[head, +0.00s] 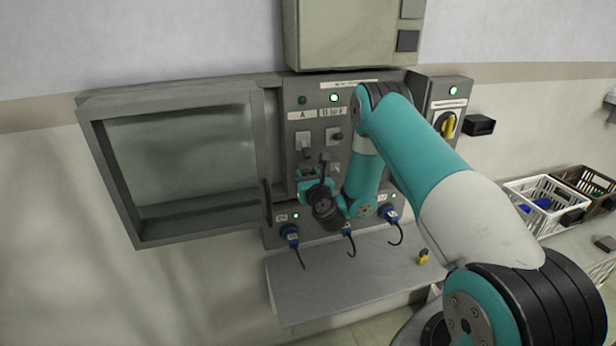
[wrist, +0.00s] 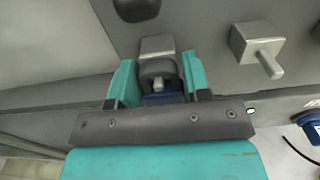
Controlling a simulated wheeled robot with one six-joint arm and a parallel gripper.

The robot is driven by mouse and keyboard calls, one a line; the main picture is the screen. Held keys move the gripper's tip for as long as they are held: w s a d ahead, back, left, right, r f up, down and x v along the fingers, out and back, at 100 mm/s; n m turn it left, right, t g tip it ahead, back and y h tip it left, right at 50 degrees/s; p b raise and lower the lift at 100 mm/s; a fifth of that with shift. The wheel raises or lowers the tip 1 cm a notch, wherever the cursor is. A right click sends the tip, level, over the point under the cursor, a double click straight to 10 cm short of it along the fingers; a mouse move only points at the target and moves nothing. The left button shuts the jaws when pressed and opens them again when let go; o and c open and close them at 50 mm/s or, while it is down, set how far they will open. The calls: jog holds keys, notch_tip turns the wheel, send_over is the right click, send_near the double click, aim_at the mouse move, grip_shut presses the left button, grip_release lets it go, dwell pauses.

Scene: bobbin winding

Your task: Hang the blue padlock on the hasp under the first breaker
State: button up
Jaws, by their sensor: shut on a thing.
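My gripper (wrist: 157,80) is shut on the blue padlock (wrist: 163,99), with one teal finger on each side of it. The padlock's dark shackle arches up in front of the left grey hasp (wrist: 157,44). The light tip of a peg shows inside the shackle's arch, but how far it passes through is unclear. The black handle of the first breaker (wrist: 137,8) is just above. In the head view my gripper (head: 311,175) is at the panel below the label A, and the arm hides the padlock.
A second hasp with a peg (wrist: 243,42) is to the right. Blue sockets with hanging black hooks (head: 290,233) line the panel's lower edge, above a grey shelf (head: 330,290). An open glazed cabinet door (head: 185,160) stands close on the left. Baskets (head: 540,200) are far right.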

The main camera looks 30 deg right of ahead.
jog(key=shift+f, duration=0.15)
jog(key=o, duration=1.1)
